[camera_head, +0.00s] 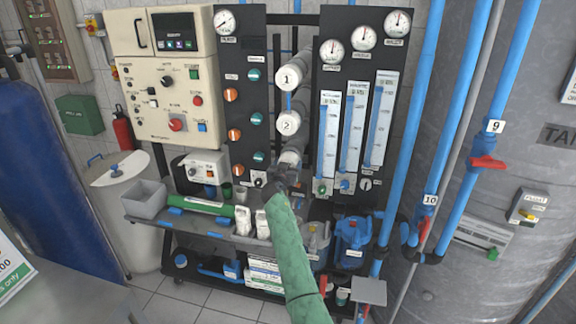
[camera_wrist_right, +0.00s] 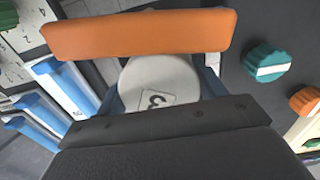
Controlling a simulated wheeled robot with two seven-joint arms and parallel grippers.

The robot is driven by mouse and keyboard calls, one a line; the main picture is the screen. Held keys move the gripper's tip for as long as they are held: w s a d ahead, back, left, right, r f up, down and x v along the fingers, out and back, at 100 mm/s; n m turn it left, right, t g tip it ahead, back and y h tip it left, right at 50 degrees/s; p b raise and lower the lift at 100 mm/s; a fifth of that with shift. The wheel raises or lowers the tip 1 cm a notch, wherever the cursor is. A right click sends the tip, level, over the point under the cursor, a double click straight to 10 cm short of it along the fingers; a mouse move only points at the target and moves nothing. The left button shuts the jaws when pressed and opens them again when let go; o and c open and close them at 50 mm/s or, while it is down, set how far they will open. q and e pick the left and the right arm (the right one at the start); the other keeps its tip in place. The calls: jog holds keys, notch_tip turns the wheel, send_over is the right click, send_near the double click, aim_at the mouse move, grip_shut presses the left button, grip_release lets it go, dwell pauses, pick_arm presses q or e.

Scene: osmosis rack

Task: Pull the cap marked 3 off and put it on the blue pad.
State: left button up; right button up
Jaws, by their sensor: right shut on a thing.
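The cap marked 3 (camera_wrist_right: 165,97) is a round white cap in the right wrist view, between an orange finger and a dark finger. My right gripper (camera_wrist_right: 158,78) is shut on it. In the head view my right gripper (camera_head: 282,182) is at the lower end of the column of capped tubes, below the white caps marked 1 (camera_head: 290,77) and 2 (camera_head: 288,122). The gripper hides cap 3 there, and I cannot tell whether it is still seated on its tube. I cannot pick out the blue pad with certainty among the small blue items on the shelf. My left gripper is not in view.
Dark panels with valve knobs (camera_head: 232,95) and flow meters (camera_head: 352,125) flank the tubes closely. The shelf below holds a grey bin (camera_head: 146,194), a green tube (camera_head: 195,205) and white bottles (camera_head: 243,219). Blue pipes (camera_head: 418,120) stand at right.

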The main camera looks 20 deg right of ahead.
jog(key=shift+s+a, duration=0.15)
jog(key=shift+v, duration=1)
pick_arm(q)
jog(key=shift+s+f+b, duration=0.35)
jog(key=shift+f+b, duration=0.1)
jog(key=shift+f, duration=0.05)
pick_arm(e)
jog(key=shift+v, duration=1)
jog(key=shift+s, duration=0.1)
